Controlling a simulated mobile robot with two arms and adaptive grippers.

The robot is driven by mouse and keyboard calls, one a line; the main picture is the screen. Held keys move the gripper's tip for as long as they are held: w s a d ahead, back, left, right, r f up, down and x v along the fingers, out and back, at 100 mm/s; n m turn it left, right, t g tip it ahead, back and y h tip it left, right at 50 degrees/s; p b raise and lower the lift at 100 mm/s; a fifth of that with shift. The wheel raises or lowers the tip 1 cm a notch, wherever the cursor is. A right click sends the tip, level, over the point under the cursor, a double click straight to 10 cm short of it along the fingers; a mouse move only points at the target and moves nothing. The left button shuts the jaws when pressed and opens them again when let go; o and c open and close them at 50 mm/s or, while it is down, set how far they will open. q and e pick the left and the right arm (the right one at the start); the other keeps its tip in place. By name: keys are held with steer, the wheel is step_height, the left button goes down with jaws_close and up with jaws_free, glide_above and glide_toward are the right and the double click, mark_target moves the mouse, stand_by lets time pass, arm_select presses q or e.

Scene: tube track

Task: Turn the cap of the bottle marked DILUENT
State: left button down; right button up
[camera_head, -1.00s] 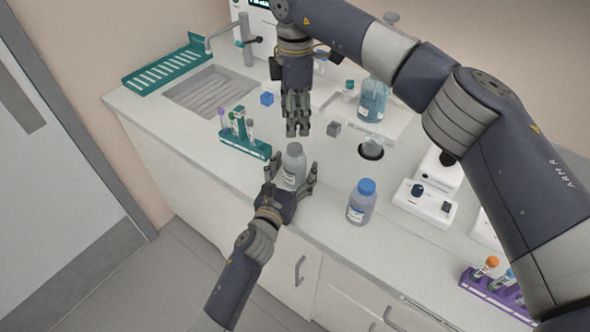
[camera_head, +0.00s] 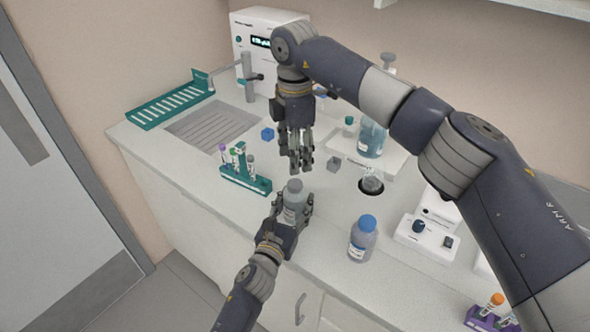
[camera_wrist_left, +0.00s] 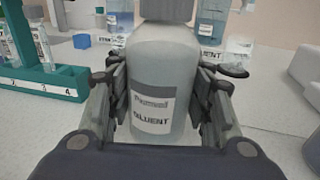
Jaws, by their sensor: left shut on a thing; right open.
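The bottle marked DILUENT (camera_wrist_left: 150,85) is grey with a white label and stands upright between the fingers of my left gripper (camera_wrist_left: 158,115). In the head view the bottle (camera_head: 294,205) has a grey cap (camera_head: 295,185) on top. My left gripper (camera_head: 293,212) is shut on the bottle's body near the counter's front edge. My right gripper (camera_head: 301,168) points down, open and empty, just above and slightly behind the cap. In the left wrist view the cap's top is cut off by the frame.
A blue-capped bottle (camera_head: 362,240) stands to the right. A green tube rack (camera_head: 246,180) stands to the left.

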mark_target(295, 183)
steer(key=shift+n, duration=0.8)
steer(key=shift+f, duration=0.25)
steer(key=shift+n, duration=0.3)
step_height(295, 183, down, 8)
steer(key=shift+r, duration=0.2)
arm_select(q)
steer(key=shift+r, duration=0.1)
